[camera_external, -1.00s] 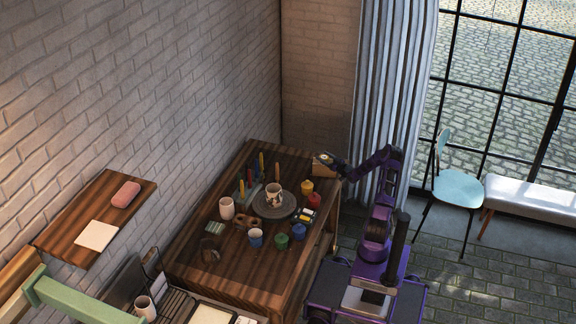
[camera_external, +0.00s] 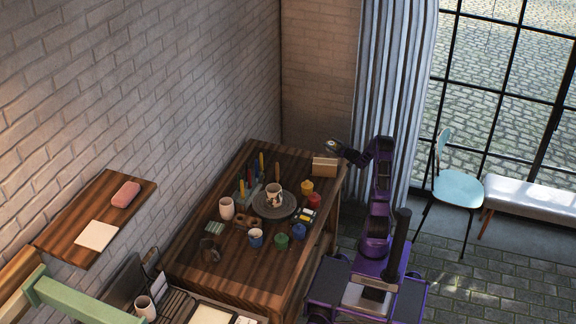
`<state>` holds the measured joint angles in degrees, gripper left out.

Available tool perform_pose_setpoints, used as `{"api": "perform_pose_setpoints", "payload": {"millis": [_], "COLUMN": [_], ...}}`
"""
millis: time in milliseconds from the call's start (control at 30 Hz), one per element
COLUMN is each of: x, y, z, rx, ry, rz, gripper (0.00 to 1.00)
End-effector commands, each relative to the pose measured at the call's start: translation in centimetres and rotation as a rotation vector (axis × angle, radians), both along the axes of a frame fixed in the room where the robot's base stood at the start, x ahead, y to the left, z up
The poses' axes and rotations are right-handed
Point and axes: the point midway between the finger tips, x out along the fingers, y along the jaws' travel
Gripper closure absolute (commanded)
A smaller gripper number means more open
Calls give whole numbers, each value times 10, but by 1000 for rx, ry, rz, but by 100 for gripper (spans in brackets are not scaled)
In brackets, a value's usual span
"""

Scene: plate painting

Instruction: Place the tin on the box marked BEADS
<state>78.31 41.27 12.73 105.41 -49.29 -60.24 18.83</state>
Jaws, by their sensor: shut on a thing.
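The tin (camera_external: 330,145) is a very small, partly hidden shape with a pale top, held at the tip of my gripper (camera_external: 337,148). My gripper is shut on it, in the air above the far right corner of the table. A tan box (camera_external: 325,168) stands on the table at that corner, below my gripper and apart from it. Its marking is too small to read, so I cannot tell whether it says BEADS. Nothing shows on the box's top.
The wooden table (camera_external: 211,269) carries a grey turntable (camera_external: 274,206) with a patterned cup (camera_external: 274,193), a white cup (camera_external: 227,208), and a yellow pot (camera_external: 307,187), red pot (camera_external: 314,200) and green pot (camera_external: 281,241). A striped curtain (camera_external: 392,90) hangs behind my arm.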

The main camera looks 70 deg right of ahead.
Motion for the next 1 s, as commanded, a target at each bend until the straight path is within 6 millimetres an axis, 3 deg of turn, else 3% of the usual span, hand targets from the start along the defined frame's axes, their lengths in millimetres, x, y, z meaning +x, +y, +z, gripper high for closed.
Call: {"api": "perform_pose_setpoints", "payload": {"millis": [200,433,600,1000], "x": [-1,-1,-1,0], "y": [0,0,0,0], "z": [-44,-62,-87,-96], "rx": [4,1,4,0], "ry": [0,0,0,0], "rz": [0,0,-1,0], "gripper": [100,100,100,100]}}
